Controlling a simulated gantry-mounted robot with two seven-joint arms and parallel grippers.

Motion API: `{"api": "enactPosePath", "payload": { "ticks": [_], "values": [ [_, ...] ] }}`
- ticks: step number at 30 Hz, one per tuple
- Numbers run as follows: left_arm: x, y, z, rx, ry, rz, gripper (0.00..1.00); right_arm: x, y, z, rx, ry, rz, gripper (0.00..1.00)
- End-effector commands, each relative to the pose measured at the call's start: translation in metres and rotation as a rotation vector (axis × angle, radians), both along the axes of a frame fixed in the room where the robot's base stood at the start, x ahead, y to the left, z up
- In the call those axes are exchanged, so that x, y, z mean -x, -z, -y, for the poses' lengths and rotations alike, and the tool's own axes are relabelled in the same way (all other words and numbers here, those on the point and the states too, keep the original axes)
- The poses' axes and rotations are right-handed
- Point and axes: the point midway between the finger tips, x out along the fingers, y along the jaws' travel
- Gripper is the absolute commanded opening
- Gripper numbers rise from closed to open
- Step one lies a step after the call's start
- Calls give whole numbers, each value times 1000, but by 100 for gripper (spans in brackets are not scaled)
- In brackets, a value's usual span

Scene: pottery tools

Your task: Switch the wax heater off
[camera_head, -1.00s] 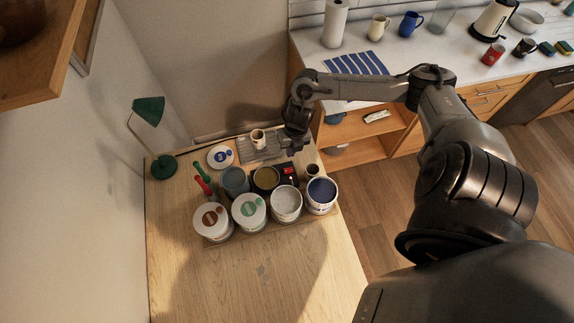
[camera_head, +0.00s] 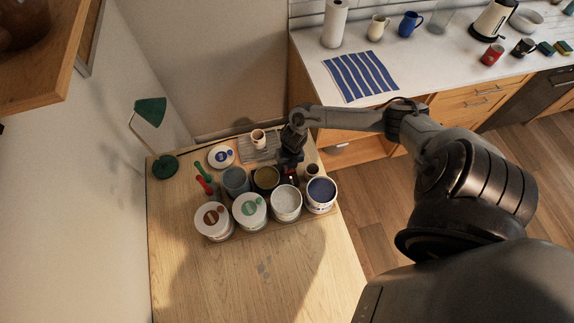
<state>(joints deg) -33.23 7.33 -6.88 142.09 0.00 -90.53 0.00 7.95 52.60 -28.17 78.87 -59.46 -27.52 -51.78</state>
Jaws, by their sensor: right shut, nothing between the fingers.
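The wax heater (camera_head: 266,190) is a dark unit with a round pot of yellowish wax (camera_head: 266,177), standing behind the row of tubs on the wooden table. Its red switch part, at the right of the pot, is now mostly hidden by my right gripper; whether it is on or off cannot be told. My right gripper (camera_head: 290,172) is shut and empty, pointing down at the switch area. Whether it touches the switch cannot be told. My left gripper is not in view.
Several tubs stand in front, among them a white one (camera_head: 286,203) and a blue one (camera_head: 321,193). A small dark cup (camera_head: 312,170) stands right of the gripper. A grey jar (camera_head: 236,181) is left of the heater. The table's front (camera_head: 260,285) is clear.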

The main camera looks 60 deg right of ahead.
Motion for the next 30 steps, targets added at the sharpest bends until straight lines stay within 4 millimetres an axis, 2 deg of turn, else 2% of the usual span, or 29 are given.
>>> {"api": "enactPosePath", "payload": {
  "ticks": [6,9,20,30],
  "values": [
    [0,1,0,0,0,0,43,0,1,0,0,0,0,0],
    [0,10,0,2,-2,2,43,-3,9,-2,0,-1,1,0],
    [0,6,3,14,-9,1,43,1,7,1,3,4,-3,0],
    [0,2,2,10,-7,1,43,12,5,11,9,4,-8,0]
  ]
}}
